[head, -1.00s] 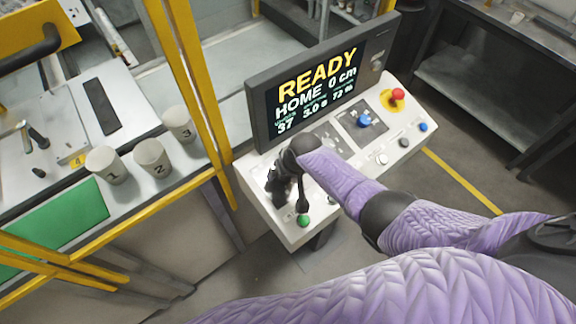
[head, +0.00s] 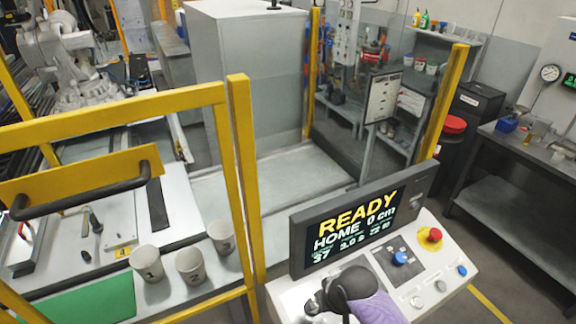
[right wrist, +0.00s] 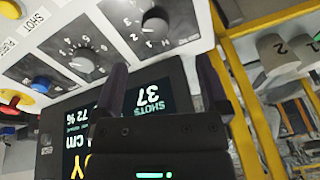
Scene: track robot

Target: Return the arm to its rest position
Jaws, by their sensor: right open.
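My right arm, in a purple sleeve, comes in from the bottom of the head view. Its dark gripper (head: 318,301) is over the left part of the control console (head: 440,262); the forearm is mostly out of frame. In the right wrist view the two dark fingers of my right gripper (right wrist: 163,82) stand apart with nothing between them, in front of the console's screen and knobs. The screen (head: 350,225) reads READY, HOME 0 cm. My left gripper is not in view.
The console has a red button (head: 431,236) and a blue button (head: 400,257). Yellow posts (head: 243,165) and three numbered cups, one of them cup 2 (head: 190,265), are to the left. A white industrial arm (head: 70,65) stands behind the guard. A bench (head: 525,165) stands at right.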

